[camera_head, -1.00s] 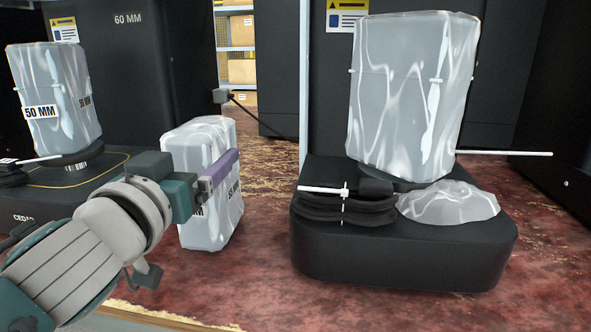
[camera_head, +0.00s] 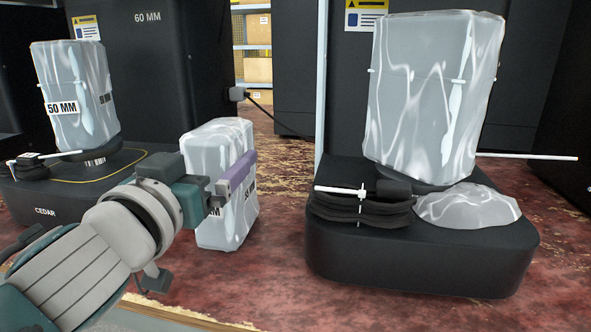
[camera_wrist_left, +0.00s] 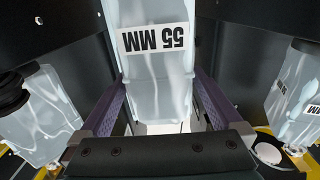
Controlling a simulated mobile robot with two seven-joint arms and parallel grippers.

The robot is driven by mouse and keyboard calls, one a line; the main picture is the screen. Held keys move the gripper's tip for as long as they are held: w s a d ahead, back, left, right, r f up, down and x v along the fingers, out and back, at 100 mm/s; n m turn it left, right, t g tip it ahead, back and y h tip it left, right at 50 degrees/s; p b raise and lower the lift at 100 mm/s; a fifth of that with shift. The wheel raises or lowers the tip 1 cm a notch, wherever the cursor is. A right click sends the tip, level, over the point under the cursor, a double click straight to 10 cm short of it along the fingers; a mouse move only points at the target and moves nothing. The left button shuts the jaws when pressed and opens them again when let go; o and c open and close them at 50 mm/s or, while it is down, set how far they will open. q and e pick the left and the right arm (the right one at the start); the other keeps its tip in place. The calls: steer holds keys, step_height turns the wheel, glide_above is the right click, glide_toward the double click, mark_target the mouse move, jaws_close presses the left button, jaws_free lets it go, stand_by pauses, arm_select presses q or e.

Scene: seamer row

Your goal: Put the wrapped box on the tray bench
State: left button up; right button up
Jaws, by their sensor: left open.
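A translucent wrapped box (camera_head: 218,150) stands upright on the red floor surface in the middle of the head view. In the left wrist view the wrapped box (camera_wrist_left: 155,70) shows its "55 MM" label upside down. My left gripper (camera_head: 236,178) is at the box's near side, with one purple finger seen across its face. In the wrist view the two purple fingers of my left gripper (camera_wrist_left: 160,98) are open, one on each side of the box. Whether they touch it I cannot tell. My right gripper is not in view. I cannot identify a tray bench.
Another wrapped box (camera_head: 78,95), marked "50 MM", stands on a black "CEDAR" machine base (camera_head: 45,210) at left. A large wrapped block (camera_head: 430,100) stands on a black base (camera_head: 420,260) at right, beside black pads (camera_head: 360,208) and a wrapped dome (camera_head: 468,207). A thin rod (camera_head: 525,156) sticks out rightward.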

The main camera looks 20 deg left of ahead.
arm_select(q)
steer(key=v, duration=1)
steer(key=s+f+g, duration=0.5)
steer(key=f+g, duration=0.2)
steer(key=f, duration=0.1)
steer(key=s+d+f+m+g+h, duration=0.4)
steer(key=s+d+g, duration=0.3)
steer(key=s, duration=0.3)
steer(key=shift+s+f+m, duration=0.2)
steer(key=shift+f+m, duration=0.1)
steer(key=shift+f, duration=0.45)
steer(key=shift+d, duration=0.1)
